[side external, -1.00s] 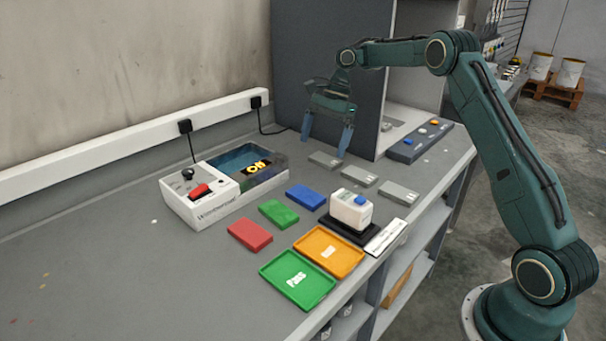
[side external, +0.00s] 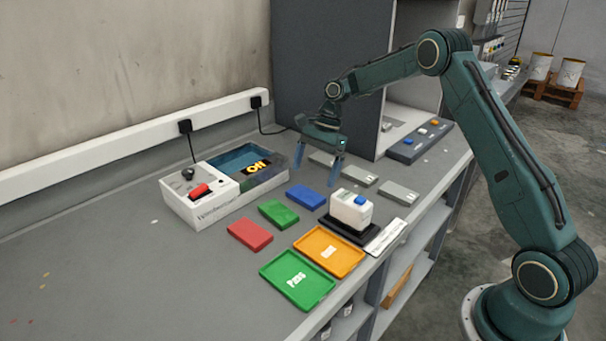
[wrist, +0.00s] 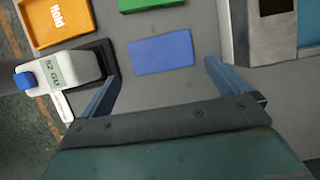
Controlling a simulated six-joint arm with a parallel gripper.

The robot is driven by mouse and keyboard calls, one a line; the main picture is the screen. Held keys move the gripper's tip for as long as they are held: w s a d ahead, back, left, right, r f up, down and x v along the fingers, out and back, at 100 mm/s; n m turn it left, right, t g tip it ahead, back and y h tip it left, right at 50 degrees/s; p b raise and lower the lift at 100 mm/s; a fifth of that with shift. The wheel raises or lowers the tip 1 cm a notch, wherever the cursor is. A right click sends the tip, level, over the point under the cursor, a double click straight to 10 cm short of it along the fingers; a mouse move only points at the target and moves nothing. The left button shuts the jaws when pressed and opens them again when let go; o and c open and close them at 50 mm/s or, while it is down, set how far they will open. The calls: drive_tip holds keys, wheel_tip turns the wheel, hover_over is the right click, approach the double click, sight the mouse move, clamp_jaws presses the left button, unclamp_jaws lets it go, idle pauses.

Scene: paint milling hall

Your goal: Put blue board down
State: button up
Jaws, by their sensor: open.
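The blue board (side external: 306,197) lies flat on the grey bench, behind the green board (side external: 278,213) and left of the white device with a blue button (side external: 351,209). In the wrist view the blue board (wrist: 161,52) lies ahead of and between the open fingers, apart from both. My gripper (side external: 317,178) is open and empty, above the bench just behind the blue board. Its two blue fingers also show in the wrist view (wrist: 161,80).
A red board (side external: 250,235) lies in front of the green one. A green tray (side external: 269,270) and an orange tray (side external: 357,262) stand near the bench edge. The white-sided box (side external: 199,216) stands left. Grey blocks (side external: 359,175) lie behind. The front-left bench is clear.

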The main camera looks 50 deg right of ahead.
sight(307, 194)
drive_tip(key=shift+a+f, duration=0.15)
drive_tip(key=shift+f, duration=0.1)
drive_tip(key=shift+f, duration=0.1)
drive_tip(key=shift+x, duration=2.5)
drive_tip(key=shift+w, duration=0.1)
drive_tip(key=c, duration=0.7)
